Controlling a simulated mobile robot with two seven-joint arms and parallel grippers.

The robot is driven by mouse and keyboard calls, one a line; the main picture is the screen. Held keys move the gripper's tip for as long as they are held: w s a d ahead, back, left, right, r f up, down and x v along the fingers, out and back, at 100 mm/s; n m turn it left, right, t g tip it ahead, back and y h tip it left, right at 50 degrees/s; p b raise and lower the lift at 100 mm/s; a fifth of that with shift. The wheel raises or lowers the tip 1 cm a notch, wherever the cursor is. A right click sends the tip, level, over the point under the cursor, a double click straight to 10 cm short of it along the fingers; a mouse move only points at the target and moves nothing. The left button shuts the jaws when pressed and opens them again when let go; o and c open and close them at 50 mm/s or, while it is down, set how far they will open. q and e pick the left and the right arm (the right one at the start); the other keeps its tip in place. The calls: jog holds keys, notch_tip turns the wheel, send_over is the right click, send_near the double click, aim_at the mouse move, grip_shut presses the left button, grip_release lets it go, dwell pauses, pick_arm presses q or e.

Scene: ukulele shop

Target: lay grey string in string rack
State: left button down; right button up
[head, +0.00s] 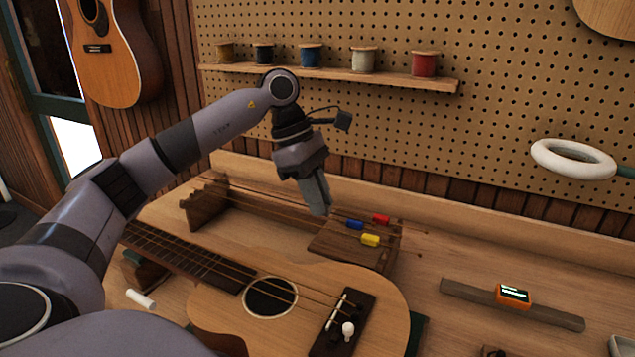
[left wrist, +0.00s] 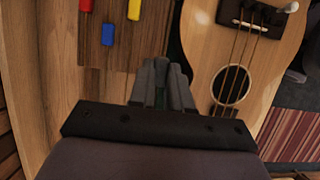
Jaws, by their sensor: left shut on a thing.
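The wooden string rack (head: 205,208) stands behind the ukulele, with a notched end piece at left and a block at right. Thin strings run across it, with red (head: 380,219), blue (head: 355,225) and yellow (head: 370,240) tabs by the right block. My left gripper (head: 321,207) points down over the rack, left of the tabs. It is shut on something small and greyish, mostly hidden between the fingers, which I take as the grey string. The left wrist view shows the shut fingers (left wrist: 161,85) beside the tabs. I cannot tell whether the string touches the rack. My right gripper is not in view.
A ukulele (head: 225,312) lies in front of the rack. A wooden bar (head: 465,291) with an orange device (head: 513,296) lies at right. A shelf (head: 395,78) of spools and a white ring (head: 573,159) are at the pegboard. Bench around the bar is mostly clear.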

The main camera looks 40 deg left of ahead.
pick_arm(q)
jog(key=shift+f, duration=0.15)
notch_tip(320, 180, down, 5)
jog(key=b, duration=0.4)
jog(key=shift+r, duration=0.2)
jog(key=shift+f+b, duration=0.8)
jog(key=shift+f, duration=0.2)
jog(key=c, duration=0.7)
grip_release()
